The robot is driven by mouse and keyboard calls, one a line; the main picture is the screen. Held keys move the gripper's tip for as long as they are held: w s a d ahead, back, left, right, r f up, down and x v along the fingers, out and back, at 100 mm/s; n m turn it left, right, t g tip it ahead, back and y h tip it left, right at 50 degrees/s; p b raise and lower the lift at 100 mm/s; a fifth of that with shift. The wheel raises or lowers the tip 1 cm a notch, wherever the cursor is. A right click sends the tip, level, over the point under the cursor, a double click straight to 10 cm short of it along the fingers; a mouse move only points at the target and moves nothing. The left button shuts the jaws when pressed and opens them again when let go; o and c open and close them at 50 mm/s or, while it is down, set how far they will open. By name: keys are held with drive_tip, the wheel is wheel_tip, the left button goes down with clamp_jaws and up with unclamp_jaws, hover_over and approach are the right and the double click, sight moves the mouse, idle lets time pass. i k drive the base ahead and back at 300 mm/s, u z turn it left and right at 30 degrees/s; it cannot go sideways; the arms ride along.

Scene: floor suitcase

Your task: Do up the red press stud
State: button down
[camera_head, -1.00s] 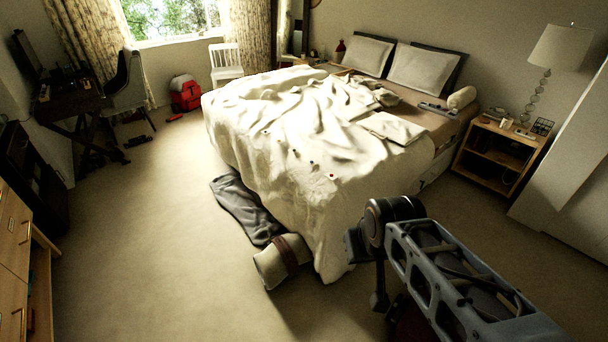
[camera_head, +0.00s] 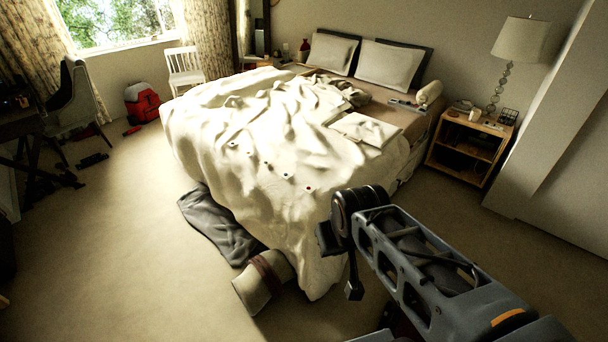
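A row of small studs lies along the near side of the cream duvet (camera_head: 230,160) on the bed. My arm reaches in from the lower right, in front of the duvet's near right side. I cannot make out my gripper's fingers.
A grey cloth (camera_head: 218,228) and a rolled beige bundle with a brown strap (camera_head: 262,280) lie on the floor by the bed's near edge. A bedside table (camera_head: 464,150) with a lamp (camera_head: 520,40) stands at right.

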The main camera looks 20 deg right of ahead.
sight(308, 188)
drive_tip(key=i, duration=1.2)
